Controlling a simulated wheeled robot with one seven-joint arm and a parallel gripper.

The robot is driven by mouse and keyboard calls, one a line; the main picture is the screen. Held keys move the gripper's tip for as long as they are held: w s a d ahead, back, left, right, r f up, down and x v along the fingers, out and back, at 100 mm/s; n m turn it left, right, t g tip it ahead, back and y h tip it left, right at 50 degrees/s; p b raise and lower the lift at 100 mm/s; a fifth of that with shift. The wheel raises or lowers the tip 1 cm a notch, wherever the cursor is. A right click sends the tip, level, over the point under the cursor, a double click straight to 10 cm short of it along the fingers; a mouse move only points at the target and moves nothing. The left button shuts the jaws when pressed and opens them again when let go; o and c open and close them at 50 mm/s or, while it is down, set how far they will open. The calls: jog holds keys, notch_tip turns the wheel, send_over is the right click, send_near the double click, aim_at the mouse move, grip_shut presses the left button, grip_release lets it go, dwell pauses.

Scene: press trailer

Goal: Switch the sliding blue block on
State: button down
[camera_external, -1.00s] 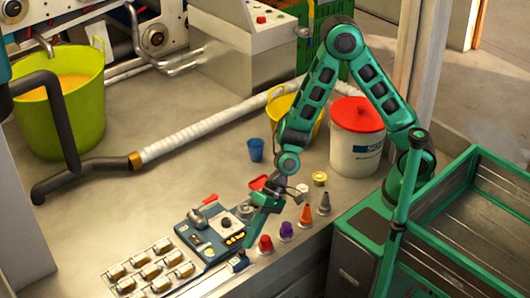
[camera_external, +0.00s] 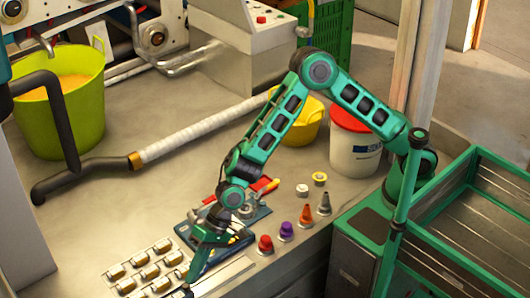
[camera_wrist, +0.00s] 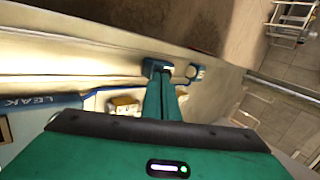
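My gripper (camera_external: 188,289) reaches down at the front table edge, near the bottom of the external view. In the wrist view its two green fingers (camera_wrist: 162,82) lie close together and look shut. A small blue piece with a dark face sits at their tips; I cannot tell whether it is the sliding block or touches them. A blue ring-like part (camera_wrist: 193,72) lies just right of the tips. The blue control panel (camera_external: 252,220) is partly covered by my arm. A blue strip marked LEAK (camera_wrist: 45,103) shows at left in the wrist view.
A tray of several metal pieces (camera_external: 150,268) lies left of my gripper. Red (camera_external: 265,244), purple (camera_external: 286,230), orange (camera_external: 307,215) and grey (camera_external: 325,203) cones stand right of the panel. A white bucket (camera_external: 353,152) is farther back.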

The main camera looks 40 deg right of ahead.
jog(key=shift+a, duration=1.2)
jog(key=shift+w+d, duration=0.1)
jog(key=shift+d, duration=0.25)
jog(key=d, duration=0.1)
jog(key=d+r, duration=0.1)
jog(key=w+d, duration=0.1)
jog(key=d, duration=0.1)
jog(key=shift+r, duration=0.3)
jog(key=s+v, duration=0.1)
jog(key=v, duration=0.7)
jog(key=shift+w+d+r, duration=0.25)
jog(key=shift+w+r, duration=0.05)
jog(key=shift+w, duration=0.05)
